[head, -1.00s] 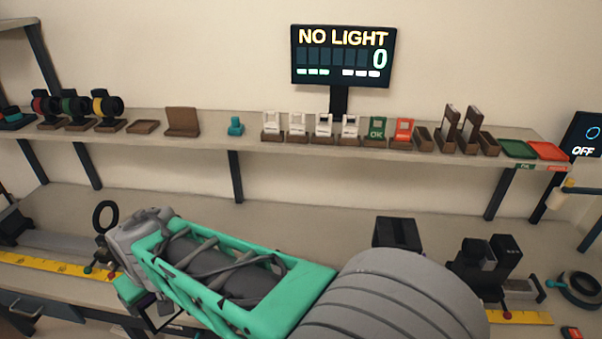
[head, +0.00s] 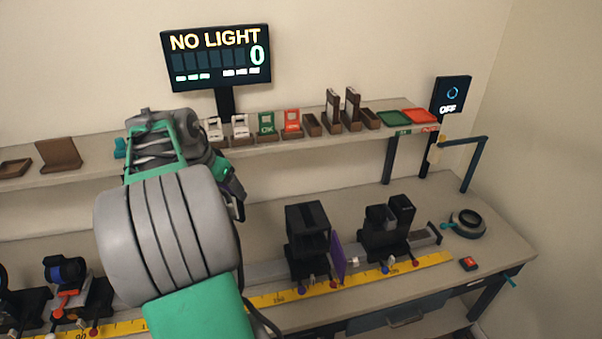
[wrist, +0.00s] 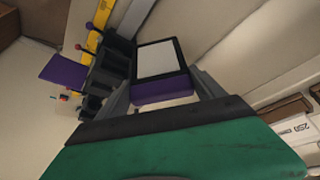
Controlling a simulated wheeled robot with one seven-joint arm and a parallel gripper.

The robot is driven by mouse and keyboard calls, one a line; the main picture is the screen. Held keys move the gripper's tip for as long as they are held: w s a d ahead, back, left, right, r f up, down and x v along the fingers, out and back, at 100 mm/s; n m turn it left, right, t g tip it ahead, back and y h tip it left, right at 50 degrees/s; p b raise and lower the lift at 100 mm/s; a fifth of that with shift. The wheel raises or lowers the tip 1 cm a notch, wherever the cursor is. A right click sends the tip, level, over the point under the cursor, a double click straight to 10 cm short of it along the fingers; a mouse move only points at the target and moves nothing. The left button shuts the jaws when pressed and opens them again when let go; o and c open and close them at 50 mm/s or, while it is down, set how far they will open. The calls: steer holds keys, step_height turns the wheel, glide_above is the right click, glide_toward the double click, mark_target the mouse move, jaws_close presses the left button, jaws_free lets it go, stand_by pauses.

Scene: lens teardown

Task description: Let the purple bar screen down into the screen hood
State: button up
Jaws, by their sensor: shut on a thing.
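The purple bar screen (wrist: 160,58) is a pale panel in a black frame with a purple bar (wrist: 165,91) along its near edge. My gripper (wrist: 165,93) is shut on the purple bar, seen in the wrist view. In the head view my gripper (head: 237,198) is partly hidden behind my arm, and I cannot make out the screen there. The screen hood looks to be the black box (head: 308,232) on the rail, with a purple plate (head: 338,257) at its right. My gripper is left of and higher than it in the picture. Dark mounts (wrist: 108,68) show left of the screen in the wrist view.
A second black mount (head: 388,232) stands to the right on the rail. A yellow ruler (head: 350,279) runs along the front. The shelf behind holds a green OK card (head: 267,123), a red card (head: 291,121) and several brown holders. The monitor (head: 216,56) reads NO LIGHT 0.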

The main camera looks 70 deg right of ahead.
steer(key=s+d+m+g+y, duration=0.1)
steer(key=s+d+m, duration=0.2)
steer(key=s, duration=0.4)
steer(key=s+d+m+g+y+p, duration=0.1)
steer(key=s+d+m, duration=0.25)
steer(key=s, duration=0.25)
steer(key=s+d+m+g, duration=0.2)
steer(key=s+d+m, duration=0.15)
steer(key=s, duration=0.35)
step_height(320, 180, down, 10)
steer(key=b, duration=1)
steer(key=shift+w+a+f+t+b, duration=0.2)
steer(key=shift+w+a+t+b, duration=0.1)
steer(key=shift+w+a+b, duration=0.05)
steer(key=shift+w+a, duration=0.1)
